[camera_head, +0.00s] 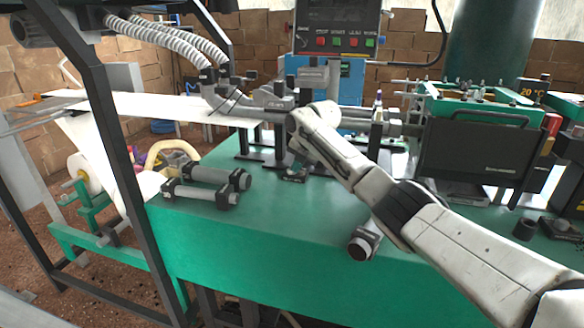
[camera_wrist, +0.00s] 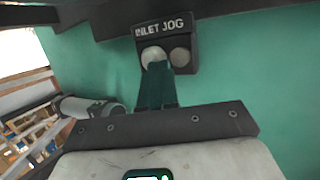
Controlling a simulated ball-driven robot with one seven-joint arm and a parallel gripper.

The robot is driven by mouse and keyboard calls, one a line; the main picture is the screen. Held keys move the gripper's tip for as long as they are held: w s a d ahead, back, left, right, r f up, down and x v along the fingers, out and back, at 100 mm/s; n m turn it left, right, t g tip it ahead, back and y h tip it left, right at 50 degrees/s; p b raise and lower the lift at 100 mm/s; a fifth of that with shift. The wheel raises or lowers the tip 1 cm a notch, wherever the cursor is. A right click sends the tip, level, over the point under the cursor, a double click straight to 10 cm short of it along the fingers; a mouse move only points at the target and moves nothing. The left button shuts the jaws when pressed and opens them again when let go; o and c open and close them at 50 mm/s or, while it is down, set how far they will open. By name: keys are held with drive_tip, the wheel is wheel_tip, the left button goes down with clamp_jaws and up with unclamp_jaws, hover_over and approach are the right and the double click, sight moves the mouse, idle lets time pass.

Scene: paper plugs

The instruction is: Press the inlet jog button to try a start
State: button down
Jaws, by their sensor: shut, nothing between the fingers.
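The inlet jog box (camera_wrist: 165,32) is a dark box lettered "INLET JOG" on the green machine top, in the upper middle of the wrist view. It has two round pale buttons side by side: the left button (camera_wrist: 152,55) is lighter, the right button (camera_wrist: 180,57) greyer. My gripper (camera_wrist: 158,70) is shut and empty, with its dark green fingers pointing at the box. The fingertips overlap the lower edge of the left button; I cannot tell whether they touch it. In the head view my gripper (camera_head: 296,172) is low over the green table, mostly behind my arm.
A white paper web (camera_head: 180,107) runs in from the left. A control panel (camera_head: 338,30) stands behind.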

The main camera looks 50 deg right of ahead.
idle(0.3)
drive_tip(key=shift+r+p, duration=0.85)
drive_tip(key=shift+r, duration=0.15)
drive_tip(key=shift+r+p, duration=1.45)
drive_tip(key=shift+r, duration=0.05)
